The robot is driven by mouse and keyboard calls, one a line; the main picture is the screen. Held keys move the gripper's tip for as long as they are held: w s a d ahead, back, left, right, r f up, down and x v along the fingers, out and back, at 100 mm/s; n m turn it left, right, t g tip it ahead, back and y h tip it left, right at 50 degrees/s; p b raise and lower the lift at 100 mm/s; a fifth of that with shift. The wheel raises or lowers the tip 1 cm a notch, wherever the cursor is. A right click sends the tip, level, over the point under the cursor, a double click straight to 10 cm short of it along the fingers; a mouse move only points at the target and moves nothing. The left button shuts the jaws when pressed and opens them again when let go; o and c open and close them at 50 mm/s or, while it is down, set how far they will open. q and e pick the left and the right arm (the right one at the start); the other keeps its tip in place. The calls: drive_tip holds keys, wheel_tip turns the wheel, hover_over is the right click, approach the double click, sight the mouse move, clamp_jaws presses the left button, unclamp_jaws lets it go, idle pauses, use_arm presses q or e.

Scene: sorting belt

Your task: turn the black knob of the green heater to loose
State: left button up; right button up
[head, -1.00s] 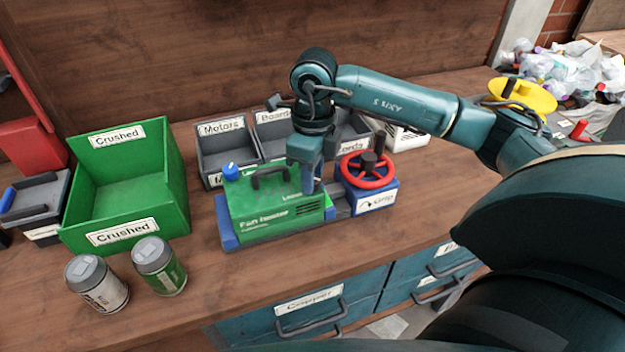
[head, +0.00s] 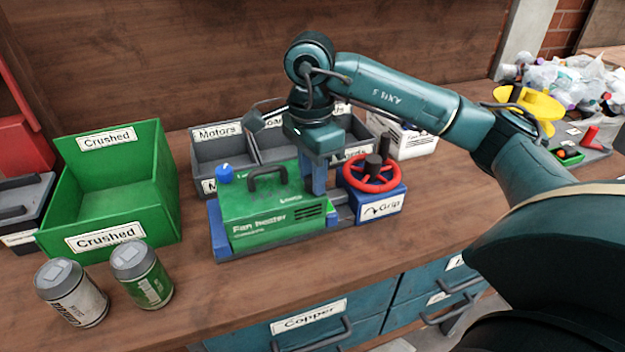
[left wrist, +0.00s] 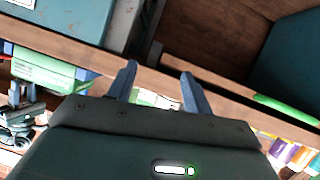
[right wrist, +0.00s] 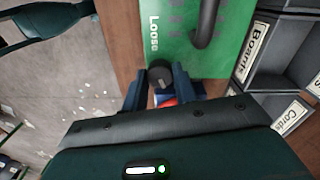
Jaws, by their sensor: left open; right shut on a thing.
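The green fan heater (head: 270,212) sits in a blue clamp on the wooden bench in the head view. My right gripper (head: 318,190) points down at its right end, and its fingers hide the black knob there. In the right wrist view the black knob (right wrist: 160,76) shows between the fingertips of the right gripper (right wrist: 159,80), beside the word "Loose" on the green heater (right wrist: 190,45). The right gripper is shut on the knob. My left gripper (left wrist: 158,75) is open and empty in the left wrist view; it is not in the head view.
A red handwheel (head: 371,173) on a blue "Grip" block stands just right of the heater. Grey bins (head: 222,150) stand behind. A green "Crushed" bin (head: 150,190) and two cans (head: 142,274) are at left.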

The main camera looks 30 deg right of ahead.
drive_tip(key=n+b, duration=0.2)
drive_tip(key=n, duration=0.1)
drive_tip(key=shift+f+n, duration=0.1)
drive_tip(key=shift+n, duration=0.2)
drive_tip(key=shift+n+b, duration=0.4)
drive_tip(key=shift+n, duration=1.1)
use_arm(q)
drive_tip(key=shift+s+a+r+t+b, duration=0.35)
drive_tip(key=shift+s+a+t, duration=0.2)
drive_tip(key=shift+a+t, duration=0.2)
use_arm(e)
drive_tip(key=shift+n, duration=0.3)
use_arm(q)
drive_tip(key=shift+a+r, duration=0.1)
drive_tip(key=shift+r, duration=0.15)
use_arm(e)
drive_tip(key=o, duration=1)
use_arm(q)
drive_tip(key=shift+f, duration=0.2)
